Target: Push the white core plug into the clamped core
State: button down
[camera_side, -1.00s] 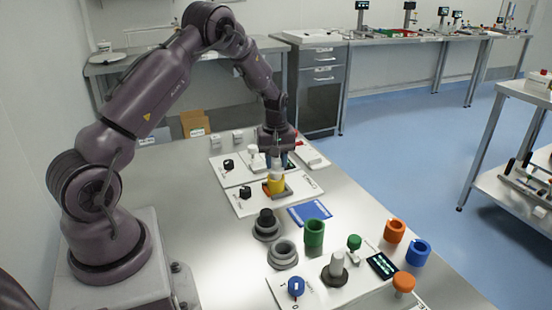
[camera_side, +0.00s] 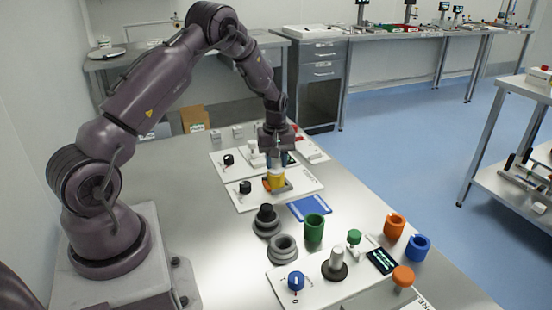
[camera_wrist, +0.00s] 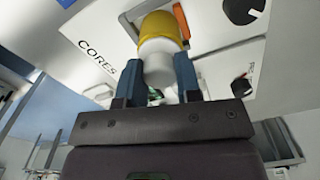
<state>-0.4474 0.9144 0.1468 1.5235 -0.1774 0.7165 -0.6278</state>
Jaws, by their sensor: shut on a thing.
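The yellow core (camera_side: 276,182) stands upright in a grey clamp on a white panel, in the middle of the side view. The white core plug (camera_wrist: 158,62) is between my gripper's blue fingers, its far end at the mouth of the yellow core (camera_wrist: 160,25) in the wrist view. My gripper (camera_side: 277,163) points down directly above the core and is shut on the plug. The plug looks in line with the core and touching it. How deep it sits inside is hidden.
Black knobs (camera_side: 245,187) stand left of the clamp on the panels. A blue pad (camera_side: 310,208), grey rings (camera_side: 283,248), a green core (camera_side: 314,228) and orange and blue cores (camera_side: 418,247) are nearer the camera. Bare table lies to the left.

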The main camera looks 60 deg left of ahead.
jog(key=shift+f, duration=0.25)
jog(key=c, duration=0.7)
grip_release()
jog(key=shift+c, duration=0.2)
notch_tip(320, 180, up, 13)
